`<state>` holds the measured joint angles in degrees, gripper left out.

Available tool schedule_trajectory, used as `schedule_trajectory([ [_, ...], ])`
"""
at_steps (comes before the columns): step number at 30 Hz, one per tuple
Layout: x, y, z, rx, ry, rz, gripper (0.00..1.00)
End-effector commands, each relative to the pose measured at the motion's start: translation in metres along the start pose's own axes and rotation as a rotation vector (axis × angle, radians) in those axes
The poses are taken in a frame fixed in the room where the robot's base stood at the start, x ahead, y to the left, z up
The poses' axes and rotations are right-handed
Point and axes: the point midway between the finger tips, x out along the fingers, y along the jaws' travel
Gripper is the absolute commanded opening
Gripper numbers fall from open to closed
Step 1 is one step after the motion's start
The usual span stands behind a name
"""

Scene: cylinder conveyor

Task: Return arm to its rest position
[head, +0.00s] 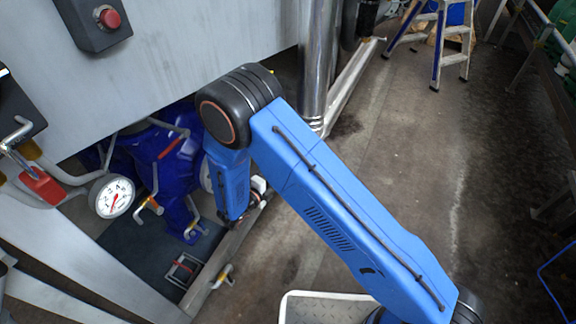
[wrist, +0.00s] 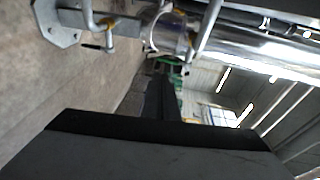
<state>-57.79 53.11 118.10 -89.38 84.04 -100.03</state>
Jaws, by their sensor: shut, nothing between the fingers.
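My blue arm (head: 340,205) reaches up from the bottom right of the head view to a black elbow joint, then bends down beside the machine. My gripper (wrist: 163,84) shows in the wrist view as dark fingers beyond a broad black body. The fingers are together with nothing between them. In the head view the wrist end is low beside the blue machinery, and the fingers are mostly hidden there. No cylinder is held.
Blue machinery (head: 178,165) with a white pressure gauge (head: 114,196) stands close left of the arm's end. A shiny vertical pipe (head: 318,65) stands behind the elbow. A stepladder (head: 440,45) is at the back. The floor (head: 410,130) right of the arm is clear.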

Motion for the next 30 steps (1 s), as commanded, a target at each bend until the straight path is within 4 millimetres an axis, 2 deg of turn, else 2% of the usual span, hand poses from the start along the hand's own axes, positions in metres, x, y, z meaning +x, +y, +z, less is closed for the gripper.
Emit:
schedule_trajectory([
  [6, -0.014, 0.002, 0.0, 0.0, 0.0, 0.0, 0.0],
  [14, -0.012, -0.004, -0.003, 0.019, 0.015, 0.004, 0.0],
  [17, -0.002, -0.021, -0.013, 0.081, 0.057, 0.017, 0.0],
  [20, 0.013, -0.046, -0.032, 0.186, 0.132, 0.039, 0.0],
  [24, 0.034, -0.086, -0.067, 0.364, 0.256, 0.066, 0.0],
  [30, 0.057, -0.134, -0.121, 0.623, 0.435, 0.088, 0.0],
])
